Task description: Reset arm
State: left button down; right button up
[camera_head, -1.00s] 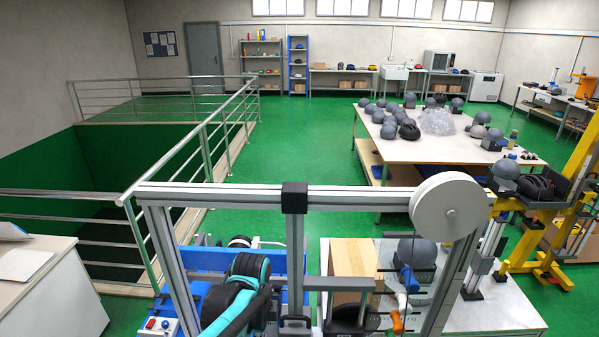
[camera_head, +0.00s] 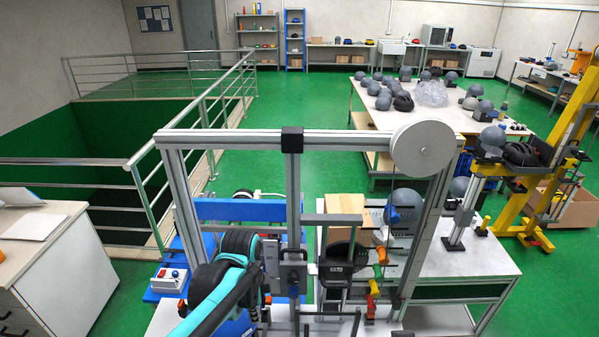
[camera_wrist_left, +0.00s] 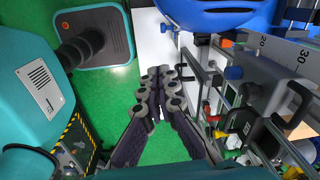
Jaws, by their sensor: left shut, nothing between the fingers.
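My left arm (camera_head: 226,277), teal and black, comes up from the lower left in the head view, in front of the blue beam of the drop tower. Its gripper cannot be made out clearly there. In the left wrist view my left gripper (camera_wrist_left: 160,84) is shut with its dark fingers together and nothing between them. Green floor shows around the fingers, and the tower's metal rails and scale are close on their right. My right gripper is not in view.
The drop tower's aluminium frame (camera_head: 230,138) with a white wheel (camera_head: 422,149) stands right in front. A blue beam (camera_head: 240,209) and a cardboard box (camera_head: 345,205) are behind it. A white cabinet (camera_head: 60,270) stands at left. A helmet table (camera_head: 440,118) is farther back.

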pick_arm(q)
jog(key=s+a+f+n+t+b, duration=0.6)
jog(key=s+f+n+b, duration=0.5)
jog(key=n+b, duration=0.4)
jog(key=shift+a+f+n+t, duration=0.15)
jog(key=shift+a+n+t, duration=0.25)
jog(key=shift+n, duration=0.4)
jog(key=shift+a, duration=0.1)
